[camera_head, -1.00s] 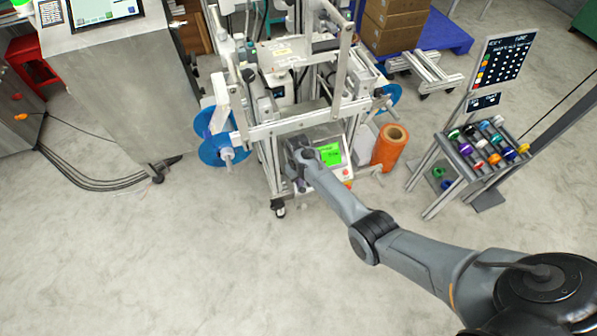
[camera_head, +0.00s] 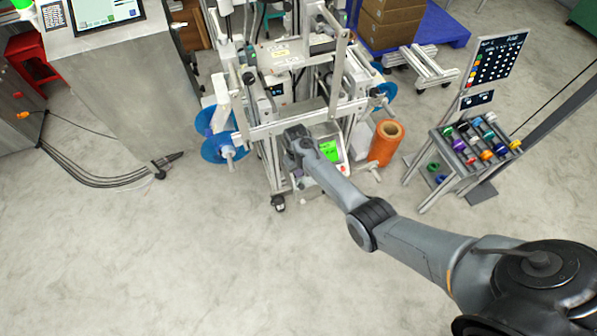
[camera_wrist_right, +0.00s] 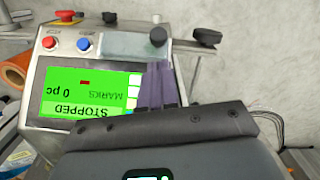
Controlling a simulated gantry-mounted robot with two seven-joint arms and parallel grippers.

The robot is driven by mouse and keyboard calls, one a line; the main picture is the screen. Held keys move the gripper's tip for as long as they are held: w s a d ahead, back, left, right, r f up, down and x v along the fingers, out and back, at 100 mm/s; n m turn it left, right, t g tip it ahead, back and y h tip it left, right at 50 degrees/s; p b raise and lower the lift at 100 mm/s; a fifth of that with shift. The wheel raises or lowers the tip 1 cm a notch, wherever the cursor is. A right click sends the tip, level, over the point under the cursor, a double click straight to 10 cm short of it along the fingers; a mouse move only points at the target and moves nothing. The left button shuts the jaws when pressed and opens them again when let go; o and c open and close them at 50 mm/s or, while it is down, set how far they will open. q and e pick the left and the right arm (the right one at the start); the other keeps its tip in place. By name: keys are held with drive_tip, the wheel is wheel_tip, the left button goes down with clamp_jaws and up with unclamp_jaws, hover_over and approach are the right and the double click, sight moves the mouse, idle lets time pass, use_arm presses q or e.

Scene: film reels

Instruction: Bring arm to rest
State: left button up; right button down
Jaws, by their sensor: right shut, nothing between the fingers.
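My right arm comes in from the lower right of the head view and reaches to the front of the labelling machine (camera_head: 262,128). My right gripper (camera_head: 299,183) is beside the machine's control box and mostly hidden behind my own wrist. In the right wrist view its purple fingers (camera_wrist_right: 156,88) are together and hold nothing. They overlap the right edge of the green screen (camera_wrist_right: 85,95), which reads STOPPED and 0 pc. I cannot tell whether the fingers touch the box. My left gripper is not in view.
Blue reels (camera_head: 217,147) hang on the machine's left side. An orange roll (camera_head: 385,143) stands to its right. A rack of coloured reels (camera_head: 475,148) and a dark chart board (camera_head: 495,65) stand further right. Open floor (camera_head: 180,260) lies in front.

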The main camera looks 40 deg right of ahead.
wheel_tip(320, 180, up, 5)
drive_tip(key=p, duration=0.4)
drive_tip(key=s+f+g, duration=0.1)
drive_tip(key=s+f, duration=0.6)
drive_tip(key=s, duration=0.3)
drive_tip(key=s+f+g, duration=0.2)
drive_tip(key=s+f, duration=0.4)
drive_tip(key=s, duration=0.4)
drive_tip(key=s+a+r+n+t+h, duration=0.15)
drive_tip(key=s+a+r, duration=0.25)
drive_tip(key=s, duration=0.7)
drive_tip(key=w+a+r+n+t+y, duration=0.1)
drive_tip(key=a+r+t, duration=0.3)
drive_tip(key=r, duration=0.9)
drive_tip(key=w+a+r+n+t+y, duration=0.15)
drive_tip(key=a+r, duration=0.45)
drive_tip(key=r, duration=0.7)
wheel_tip(320, 180, up, 31)
drive_tip(key=m+p, duration=0.1)
drive_tip(key=p, duration=3)
drive_tip(key=shift+s+d+h+p, duration=0.15)
drive_tip(key=shift+h+p, duration=0.2)
drive_tip(key=shift+h, duration=0.05)
